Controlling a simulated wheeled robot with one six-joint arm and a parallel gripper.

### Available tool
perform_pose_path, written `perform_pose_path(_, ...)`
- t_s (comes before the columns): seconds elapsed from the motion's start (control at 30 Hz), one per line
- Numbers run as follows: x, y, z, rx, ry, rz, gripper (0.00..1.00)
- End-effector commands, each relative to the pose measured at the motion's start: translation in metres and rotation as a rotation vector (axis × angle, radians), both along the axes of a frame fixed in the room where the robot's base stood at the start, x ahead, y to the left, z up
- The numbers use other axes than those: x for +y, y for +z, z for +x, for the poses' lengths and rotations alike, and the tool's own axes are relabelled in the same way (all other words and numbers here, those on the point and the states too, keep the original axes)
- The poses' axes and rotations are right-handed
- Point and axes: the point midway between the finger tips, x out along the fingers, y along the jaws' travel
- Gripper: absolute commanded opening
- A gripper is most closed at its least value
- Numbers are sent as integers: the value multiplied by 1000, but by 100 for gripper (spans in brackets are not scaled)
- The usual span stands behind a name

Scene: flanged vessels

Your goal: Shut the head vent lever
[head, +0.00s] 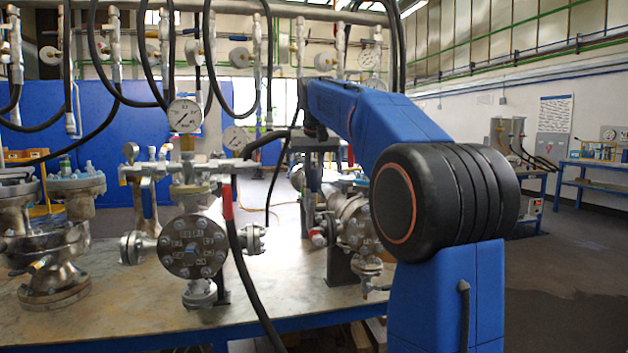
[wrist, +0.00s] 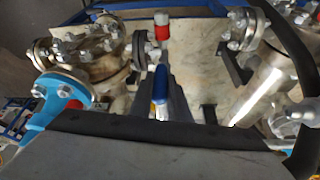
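In the wrist view, the dark fingers of my gripper (wrist: 160,78) reach in from the lower middle. A narrow blue handle (wrist: 160,88) with a pale, yellowish lower end shows between them. I cannot tell whether the fingers touch it. A red-sleeved part (wrist: 161,30) with a pale top stands beyond the fingertips. In the head view, my gripper is partly hidden beside my arm, above the right-hand flanged vessel (head: 354,222). The middle vessel (head: 193,245) carries a red-sleeved lever (head: 227,200) and a blue-sleeved lever (head: 147,200), both hanging down. No label marks which lever is the head vent.
Another flanged vessel (head: 55,245) stands at the left of the worktable (head: 130,318). Black hoses, one (head: 245,275) crossing the table front, and gauges (head: 185,115) hang around the vessels. In the wrist view, flanged pipework (wrist: 85,50) and a metal cylinder (wrist: 268,80) flank the fingers.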

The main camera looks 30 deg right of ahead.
Motion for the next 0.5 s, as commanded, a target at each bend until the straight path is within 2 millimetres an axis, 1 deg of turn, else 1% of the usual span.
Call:
perform_pose_path(0.17,4,-1,1,11,2,-30,0)
perform_pose_path(0.5,19,-4,5,70,3,-225,0)
